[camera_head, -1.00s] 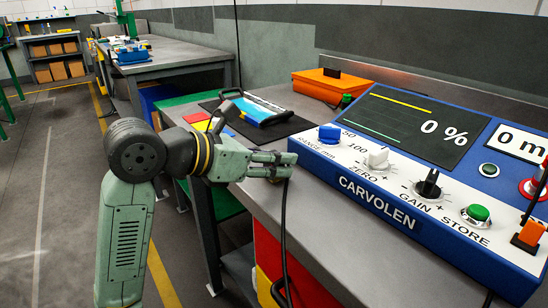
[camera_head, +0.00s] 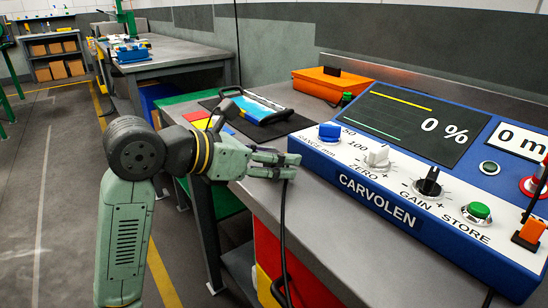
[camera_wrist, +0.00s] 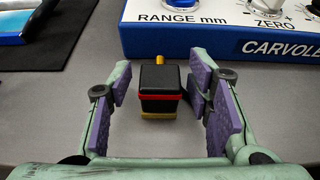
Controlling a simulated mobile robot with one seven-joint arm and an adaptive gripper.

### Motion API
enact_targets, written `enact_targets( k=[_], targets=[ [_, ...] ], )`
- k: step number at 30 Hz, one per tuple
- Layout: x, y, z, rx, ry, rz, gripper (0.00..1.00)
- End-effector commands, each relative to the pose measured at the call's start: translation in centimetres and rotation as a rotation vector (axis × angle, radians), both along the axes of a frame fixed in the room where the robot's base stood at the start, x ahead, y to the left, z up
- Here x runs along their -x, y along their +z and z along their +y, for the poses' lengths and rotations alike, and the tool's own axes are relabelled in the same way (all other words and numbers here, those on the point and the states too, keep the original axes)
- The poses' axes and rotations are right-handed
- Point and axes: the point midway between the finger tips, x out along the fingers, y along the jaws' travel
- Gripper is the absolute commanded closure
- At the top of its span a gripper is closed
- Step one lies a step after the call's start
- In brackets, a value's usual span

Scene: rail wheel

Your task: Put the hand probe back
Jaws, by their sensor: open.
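My gripper (camera_head: 282,166) is open above the front part of the grey bench, just left of the blue CARVOLEN instrument (camera_head: 368,196). In the wrist view, a small black block with red and yellow bands, seemingly the hand probe (camera_wrist: 159,92), is between the spread purple-padded fingers (camera_wrist: 158,100). A gap shows on its left; the right pad is close, and I cannot tell whether it touches. A yellow tip points away toward the instrument. In the head view the fingers hide most of the probe, and a black cable (camera_head: 283,230) hangs from there past the bench edge.
A black mat (camera_head: 285,127) with a blue-and-white handled item (camera_head: 258,107) lies behind my gripper. An orange case (camera_head: 330,83) stands farther back. The grey bench top (camera_head: 235,192) is clear around the gripper. Red and yellow bins (camera_head: 268,262) are below.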

Motion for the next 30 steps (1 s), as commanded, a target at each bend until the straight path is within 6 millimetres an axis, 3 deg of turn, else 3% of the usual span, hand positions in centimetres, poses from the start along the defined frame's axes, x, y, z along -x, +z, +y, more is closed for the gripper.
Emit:
enact_targets(
  k=[18, 30],
  targets=[
    [5.7, 4.3, 8.3, 0.0, 0.003, 0.0, 0.54],
    [6.4, 4.8, 9.0, 0.002, -0.003, -0.003, 0.54]
  ],
)
